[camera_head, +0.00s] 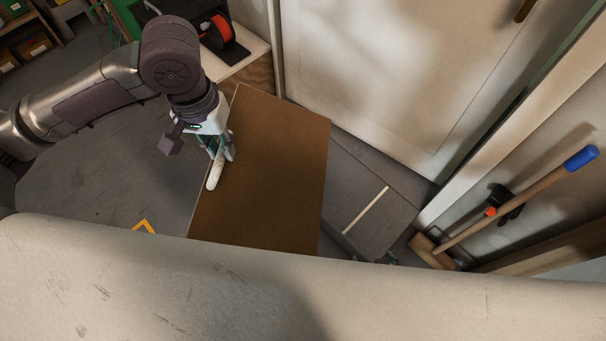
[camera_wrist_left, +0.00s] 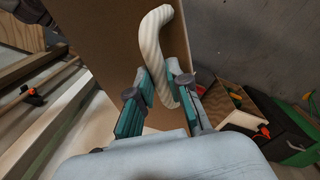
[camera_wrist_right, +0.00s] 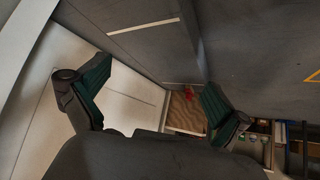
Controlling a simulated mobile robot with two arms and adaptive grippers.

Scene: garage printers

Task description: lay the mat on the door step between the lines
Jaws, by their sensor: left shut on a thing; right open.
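The brown mat (camera_head: 275,165) is a flat, stiff-looking sheet with a pale, curved handle (camera_head: 215,173) near its left edge. My left gripper (camera_head: 222,150) is shut on this handle. The left wrist view shows the handle (camera_wrist_left: 152,45) between the fingers (camera_wrist_left: 158,85), with the mat (camera_wrist_left: 110,35) behind. The mat covers the left part of the grey door step (camera_head: 385,225); whether it touches the step I cannot tell. One pale line (camera_head: 365,210) shows right of the mat; no second line is visible. My right gripper (camera_wrist_right: 152,88) is open and empty; that line (camera_wrist_right: 143,26) shows beyond it.
A white door (camera_head: 390,80) stands behind the step. A blue-ended wooden handle (camera_head: 520,200) leans at the right. A bench with a red-orange spool (camera_head: 216,32) is at the back left. A yellow corner mark (camera_head: 144,226) lies on the grey floor. A pale surface fills the foreground.

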